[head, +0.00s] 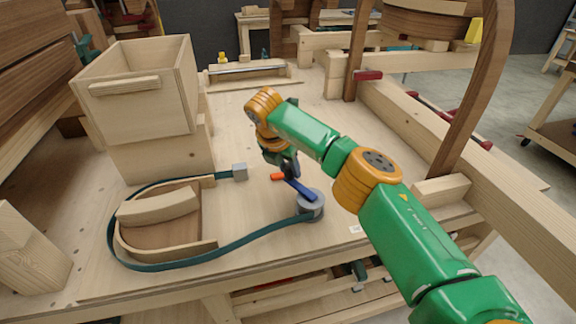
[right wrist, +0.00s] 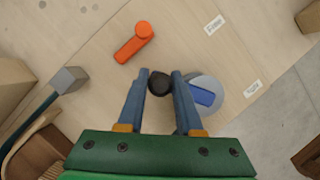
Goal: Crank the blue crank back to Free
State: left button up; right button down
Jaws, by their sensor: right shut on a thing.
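The blue crank (head: 300,189) sits on a round grey drum (head: 312,205) near the front of the workbench. In the right wrist view the blue crank (right wrist: 204,97) is partly hidden by a finger, and its black knob (right wrist: 160,83) stands between my fingertips. My right gripper (head: 289,172) is shut on that knob; it also shows in the right wrist view (right wrist: 160,80). Two small white labels, an upper one (right wrist: 214,25) and a lower one (right wrist: 252,88), lie on the bench; their print is too small to read. My left gripper is out of view.
An orange handle (right wrist: 135,42) lies close to the crank. A teal strap (head: 240,243) runs from the drum around a curved wooden form (head: 158,207) to a grey block (head: 240,171). A wooden box (head: 140,85) stands at left. Bare bench (head: 225,130) lies behind.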

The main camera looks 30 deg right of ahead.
jog(key=shift+w+d+m+g+p, duration=0.15)
jog(key=shift+d+m+g+p, duration=0.4)
jog(key=shift+m, duration=0.55)
jog(key=shift+d, duration=0.15)
jog(key=c, duration=0.6)
grip_release()
